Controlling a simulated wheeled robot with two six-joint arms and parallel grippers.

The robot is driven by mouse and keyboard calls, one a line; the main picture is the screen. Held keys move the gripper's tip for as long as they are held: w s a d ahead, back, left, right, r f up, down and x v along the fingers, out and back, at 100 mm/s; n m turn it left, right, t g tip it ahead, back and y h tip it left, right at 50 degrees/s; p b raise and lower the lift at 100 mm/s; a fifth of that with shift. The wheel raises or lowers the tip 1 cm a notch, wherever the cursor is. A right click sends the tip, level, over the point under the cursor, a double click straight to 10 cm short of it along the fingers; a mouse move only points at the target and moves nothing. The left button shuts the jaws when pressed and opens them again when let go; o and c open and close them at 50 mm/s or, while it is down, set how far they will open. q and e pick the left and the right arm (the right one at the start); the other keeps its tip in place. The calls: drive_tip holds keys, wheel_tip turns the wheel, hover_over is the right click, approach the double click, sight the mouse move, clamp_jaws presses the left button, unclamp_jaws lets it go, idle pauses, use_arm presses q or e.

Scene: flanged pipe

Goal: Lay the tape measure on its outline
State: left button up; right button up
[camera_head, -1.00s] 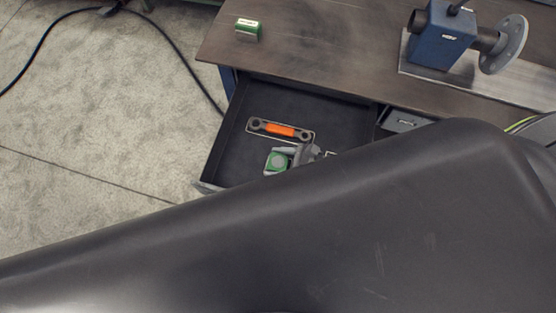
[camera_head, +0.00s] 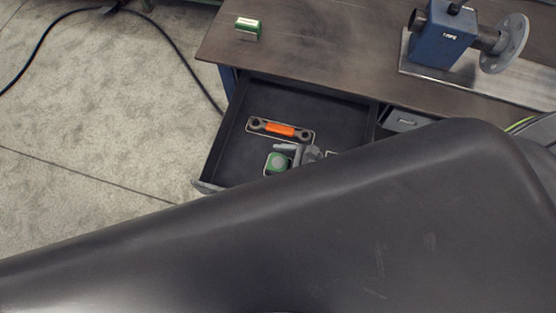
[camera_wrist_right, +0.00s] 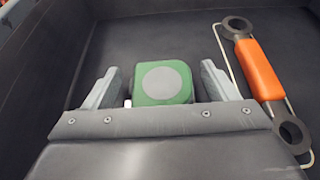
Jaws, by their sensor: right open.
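The green tape measure (camera_head: 277,162) with a round grey disc lies in the open drawer, below the wrench in the head view. In that view a thin pale line shows along its edge; I cannot tell how exactly it sits on its outline. My right gripper (camera_head: 299,152) is just right of it. In the right wrist view the tape measure (camera_wrist_right: 162,83) is between the two spread fingers of the right gripper (camera_wrist_right: 160,67), with a gap on both sides. A small white bit shows at its lower left. My left gripper is out of view.
An orange-handled wrench (camera_head: 279,130) lies on its pale outline in the drawer (camera_head: 229,150). A green and white box (camera_head: 247,28) and a blue pipe fixture (camera_head: 441,38) stand on the bench (camera_head: 330,45). My dark arm hides the lower part of the head view.

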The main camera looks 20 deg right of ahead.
drive_tip(key=shift+s+d+r, duration=0.15)
drive_tip(key=shift+d+r, duration=0.1)
drive_tip(key=shift+r, duration=0.05)
drive_tip(key=p+v, duration=0.1)
drive_tip(key=v, duration=0.6)
